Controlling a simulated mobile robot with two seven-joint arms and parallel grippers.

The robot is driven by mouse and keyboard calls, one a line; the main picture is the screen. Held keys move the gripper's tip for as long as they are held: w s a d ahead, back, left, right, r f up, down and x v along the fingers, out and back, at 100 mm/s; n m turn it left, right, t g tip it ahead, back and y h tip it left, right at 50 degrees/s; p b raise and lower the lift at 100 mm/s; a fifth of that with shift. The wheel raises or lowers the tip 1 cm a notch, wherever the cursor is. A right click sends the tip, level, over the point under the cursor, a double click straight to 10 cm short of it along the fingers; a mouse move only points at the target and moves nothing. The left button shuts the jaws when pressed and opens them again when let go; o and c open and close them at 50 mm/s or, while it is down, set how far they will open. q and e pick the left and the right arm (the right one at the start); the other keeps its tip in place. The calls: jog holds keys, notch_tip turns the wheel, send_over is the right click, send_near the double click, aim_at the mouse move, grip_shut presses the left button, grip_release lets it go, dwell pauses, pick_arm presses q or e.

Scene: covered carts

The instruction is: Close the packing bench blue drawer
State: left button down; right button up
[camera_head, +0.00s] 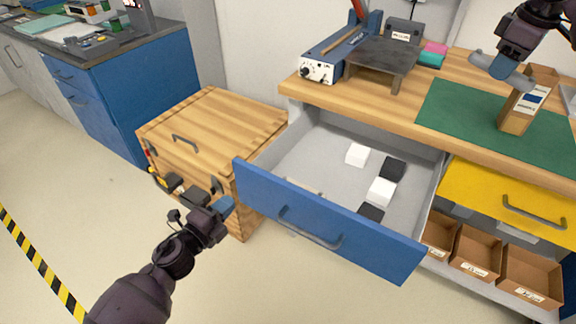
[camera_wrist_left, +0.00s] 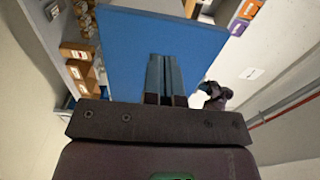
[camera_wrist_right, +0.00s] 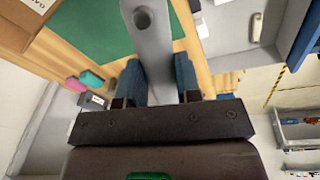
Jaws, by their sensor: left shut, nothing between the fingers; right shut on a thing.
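The blue drawer (camera_head: 330,232) of the packing bench is pulled out, its grey handle (camera_head: 310,228) on the front. White blocks (camera_head: 357,154) and dark blocks (camera_head: 393,168) lie inside. My left gripper (camera_head: 224,206) is shut and empty, beside the left end of the drawer front; I cannot tell if it touches. In the left wrist view, its fingers (camera_wrist_left: 166,75) point at a blue panel (camera_wrist_left: 205,45). My right gripper (camera_head: 505,70), above the bench top, is shut on a grey elongated object (camera_wrist_right: 150,35), which fills the middle of the right wrist view.
A wooden cabinet (camera_head: 200,140) stands left of the drawer, close to my left gripper. A yellow drawer (camera_head: 480,190) is at the right, above cardboard bins (camera_head: 475,250). A green mat (camera_head: 450,120) and an upright carton (camera_head: 520,110) are on the bench. Floor at front left is clear.

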aim_at(243, 188)
pick_arm(q)
jog(key=shift+x, duration=2.05)
pick_arm(e)
jog(key=shift+w+f, duration=0.1)
jog(key=shift+f, duration=0.6)
